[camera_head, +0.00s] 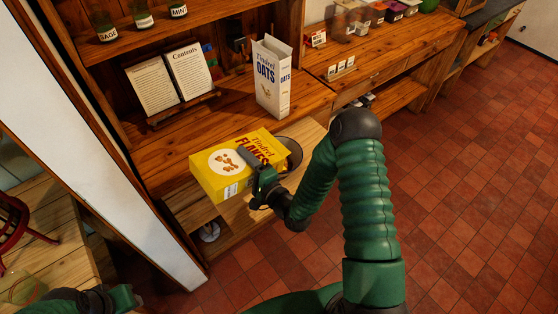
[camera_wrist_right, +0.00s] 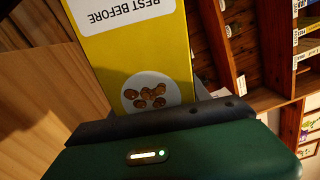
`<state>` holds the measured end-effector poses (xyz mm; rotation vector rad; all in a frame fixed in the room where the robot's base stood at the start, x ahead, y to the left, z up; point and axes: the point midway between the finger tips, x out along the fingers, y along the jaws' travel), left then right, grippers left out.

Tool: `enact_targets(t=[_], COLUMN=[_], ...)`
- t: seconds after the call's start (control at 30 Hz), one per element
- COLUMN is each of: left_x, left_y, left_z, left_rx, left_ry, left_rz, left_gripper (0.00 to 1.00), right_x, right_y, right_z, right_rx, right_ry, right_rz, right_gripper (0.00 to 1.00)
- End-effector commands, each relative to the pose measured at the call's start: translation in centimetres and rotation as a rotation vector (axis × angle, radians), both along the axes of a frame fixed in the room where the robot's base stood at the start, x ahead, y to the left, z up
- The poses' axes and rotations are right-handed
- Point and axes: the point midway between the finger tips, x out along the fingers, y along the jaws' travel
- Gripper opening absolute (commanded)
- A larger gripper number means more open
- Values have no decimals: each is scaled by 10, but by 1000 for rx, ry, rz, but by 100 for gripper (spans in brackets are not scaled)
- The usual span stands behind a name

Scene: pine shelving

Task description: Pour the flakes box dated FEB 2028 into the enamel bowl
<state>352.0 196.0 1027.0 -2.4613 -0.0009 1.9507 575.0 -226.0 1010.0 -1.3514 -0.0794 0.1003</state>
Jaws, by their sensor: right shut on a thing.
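The yellow flakes box (camera_head: 217,178) is held tipped on its side over the edge of the pine counter. My right gripper (camera_head: 258,178) is shut on it. In the right wrist view the box (camera_wrist_right: 178,62) shows an upside-down BEST BEFORE label; no date is readable there. A dark grey round shape (camera_head: 291,151) shows behind the box's right end, largely hidden; it may be the enamel bowl, but I cannot tell. I cannot see whether flakes are coming out. My left gripper (camera_head: 122,298) is at the bottom left, away from the box, its fingers unclear.
A white oats box (camera_head: 272,80) stands upright on the counter behind the flakes box. An open book (camera_head: 170,80) rests on a stand to the left. Jars (camera_head: 143,16) line the upper shelf. The tiled floor at right is clear.

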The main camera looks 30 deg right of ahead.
Motion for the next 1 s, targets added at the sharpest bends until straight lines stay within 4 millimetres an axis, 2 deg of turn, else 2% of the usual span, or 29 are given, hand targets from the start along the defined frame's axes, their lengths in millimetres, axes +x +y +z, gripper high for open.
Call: enact_targets(t=[0.37, 1.0], left_x=[0, 0], left_y=[0, 0], left_z=[9, 8], left_rx=[0, 0], left_ry=[0, 0], left_rz=[0, 0], left_gripper=[36, 36], right_x=[0, 1], right_y=[-5, -5], right_z=[9, 8], right_rx=[84, 91], right_ry=[8, 10], right_rz=[-1, 0], right_gripper=[11, 11])
